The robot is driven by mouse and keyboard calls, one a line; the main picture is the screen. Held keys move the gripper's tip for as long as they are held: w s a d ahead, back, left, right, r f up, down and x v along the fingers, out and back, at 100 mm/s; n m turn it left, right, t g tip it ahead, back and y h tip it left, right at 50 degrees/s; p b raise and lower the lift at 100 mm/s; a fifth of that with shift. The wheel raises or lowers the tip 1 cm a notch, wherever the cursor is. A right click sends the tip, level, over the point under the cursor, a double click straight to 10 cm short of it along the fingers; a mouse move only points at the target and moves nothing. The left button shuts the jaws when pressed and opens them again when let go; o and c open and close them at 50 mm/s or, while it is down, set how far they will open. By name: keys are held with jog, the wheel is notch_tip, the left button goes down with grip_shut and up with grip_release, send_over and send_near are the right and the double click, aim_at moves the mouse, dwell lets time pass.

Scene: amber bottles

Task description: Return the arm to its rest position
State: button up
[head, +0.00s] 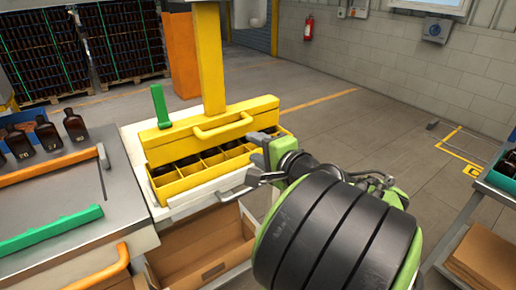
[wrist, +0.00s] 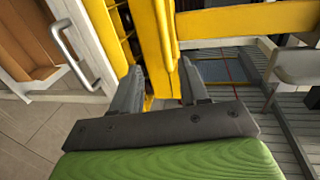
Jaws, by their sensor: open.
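My gripper (head: 257,160) is at the end of my green and dark arm, reaching forward from the lower right in the head view. Dark things sit in some compartments; a yellow panel with a handle (head: 222,128) hides part of the crate.
Several amber bottles (head: 75,125) stand at the left by a grey bench with orange and green handles. A yellow post (head: 208,60) rises behind the crate. An open cardboard box (head: 205,255) lies below. Open floor (head: 350,125) extends right; another cart is at the right edge.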

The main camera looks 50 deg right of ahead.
dwell(0.3)
jog(key=w+a+f+n+g+y+p, duration=0.1)
jog(key=w+a+f+n+g+y, duration=0.15)
jog(key=a+n, duration=0.4)
jog(key=w+a+f+n+g+y+p, duration=0.1)
jog(key=a+n+g+y, duration=0.15)
jog(key=a, duration=0.65)
jog(key=s+a+f+n+g+p, duration=0.2)
jog(key=s+a+n+g, duration=0.2)
jog(key=s+a+n, duration=0.6)
jog(key=shift+s+n+h, duration=0.4)
jog(key=shift+s+n, duration=0.65)
jog(key=shift+n, duration=0.05)
jog(key=shift+o, duration=0.5)
